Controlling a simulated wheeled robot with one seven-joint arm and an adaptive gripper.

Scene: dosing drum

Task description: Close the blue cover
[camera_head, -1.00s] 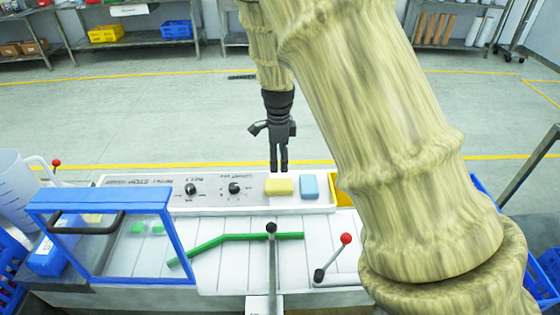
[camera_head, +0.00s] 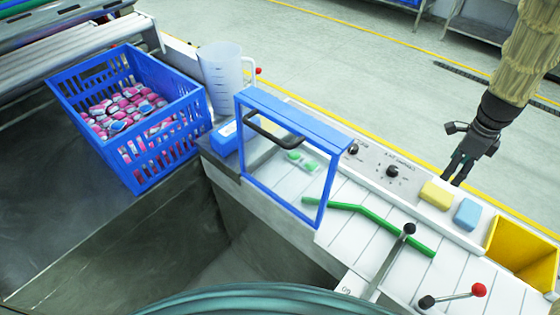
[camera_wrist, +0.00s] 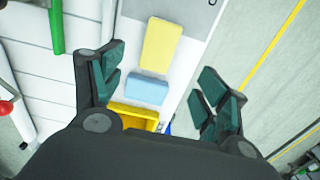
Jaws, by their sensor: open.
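The blue cover (camera_head: 243,154) is a blue frame with a clear pane and a dark handle (camera_head: 276,131). In the head view it stands raised and tilted at the left end of the white machine top. My gripper (camera_head: 455,178) hangs at the right, beyond the yellow block and the control panel, well apart from the cover. In the wrist view my gripper (camera_wrist: 160,92) is open and empty, with a yellow block (camera_wrist: 161,44) and a light blue block (camera_wrist: 147,88) beneath and between its fingers. The cover does not show in the wrist view.
A blue crate (camera_head: 165,160) of small packs and a clear jug (camera_head: 222,80) stand left of the cover. A green bar (camera_head: 370,218), a black-knobbed lever (camera_head: 392,262) and a red-knobbed lever (camera_head: 455,295) stand on the top. A yellow bin (camera_head: 525,255) is at the right.

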